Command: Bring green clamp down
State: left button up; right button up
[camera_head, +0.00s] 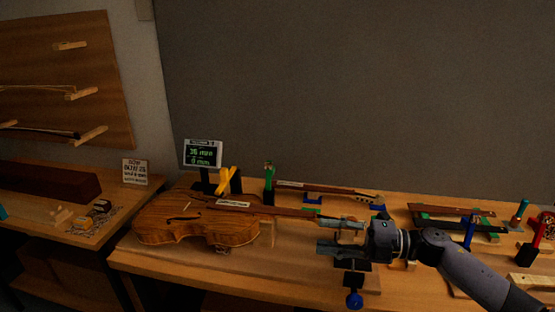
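A green clamp (269,184) stands upright behind the violin (185,215), near where the body meets the neck. Its lower end is hidden behind the violin. My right gripper (328,234) comes in from the right and points left. Its two fingers are spread apart, with no object clearly held between them. It is in front of and to the right of the green clamp, apart from it, near the end of the violin's neck. My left gripper is not in view.
A yellow clamp (224,181) and a small display (203,153) stand behind the violin. A blue knob (354,299) shows below my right gripper. Several tools, including a red-handled one (540,230), crowd the bench's right side.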

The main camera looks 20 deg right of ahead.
aim_at(269, 169)
jog(key=i+l, duration=0.7)
